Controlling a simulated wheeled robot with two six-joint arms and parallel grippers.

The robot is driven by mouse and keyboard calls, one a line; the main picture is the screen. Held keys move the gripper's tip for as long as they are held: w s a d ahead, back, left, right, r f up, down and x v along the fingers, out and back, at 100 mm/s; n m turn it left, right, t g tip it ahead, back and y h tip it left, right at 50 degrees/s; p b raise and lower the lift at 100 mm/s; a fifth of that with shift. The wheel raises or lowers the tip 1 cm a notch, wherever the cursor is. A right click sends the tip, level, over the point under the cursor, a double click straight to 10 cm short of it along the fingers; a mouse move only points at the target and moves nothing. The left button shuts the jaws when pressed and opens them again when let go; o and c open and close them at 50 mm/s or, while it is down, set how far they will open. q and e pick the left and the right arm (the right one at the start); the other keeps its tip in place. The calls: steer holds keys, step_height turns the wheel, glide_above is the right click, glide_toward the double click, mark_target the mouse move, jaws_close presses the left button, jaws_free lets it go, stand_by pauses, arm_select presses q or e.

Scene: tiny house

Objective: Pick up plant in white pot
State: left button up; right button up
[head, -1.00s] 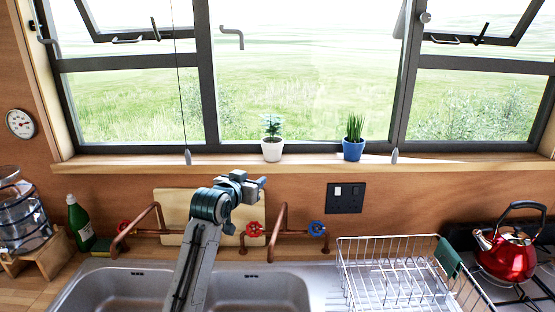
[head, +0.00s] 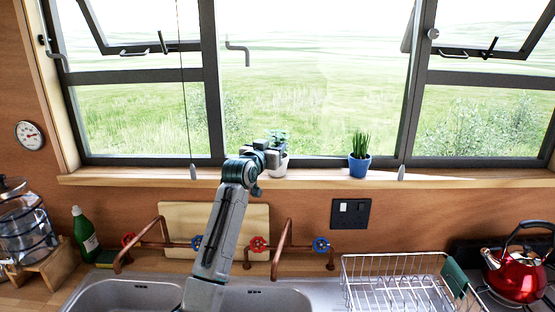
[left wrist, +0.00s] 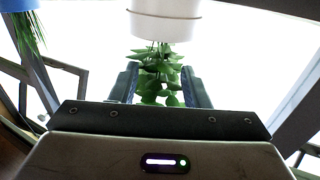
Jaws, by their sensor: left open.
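The plant in the white pot stands upright on the window sill in the head view, its white pot (head: 279,168) partly hidden behind my left gripper (head: 274,143). A few of its green leaves show around the fingers. In the left wrist view, which is upside down, the white pot (left wrist: 166,22) is at the top and the leaves (left wrist: 160,82) hang below it. The leaves lie between the two spread fingers of my left gripper (left wrist: 160,78). The gripper is open and not closed on the plant. My right gripper is in neither view.
A blue pot with a spiky plant (head: 359,165) stands to the right on the sill (head: 320,178). Below are copper pipes with valves, a cutting board (head: 215,218), the sink (head: 265,300), a dish rack (head: 400,285) and a red kettle (head: 516,272).

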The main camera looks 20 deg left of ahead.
mark_target(276, 145)
arm_select(q)
steer(key=shift+w+d+r+p, duration=0.1)
steer(key=shift+w+d+p, duration=0.1)
steer(key=shift+w+p, duration=0.7)
steer(key=shift+w+d+f, duration=0.1)
steer(key=shift+w+f, duration=0.1)
steer(key=shift+w, duration=0.65)
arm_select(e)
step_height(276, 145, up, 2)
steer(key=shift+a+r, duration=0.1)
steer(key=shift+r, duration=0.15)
arm_select(q)
jaws_close()
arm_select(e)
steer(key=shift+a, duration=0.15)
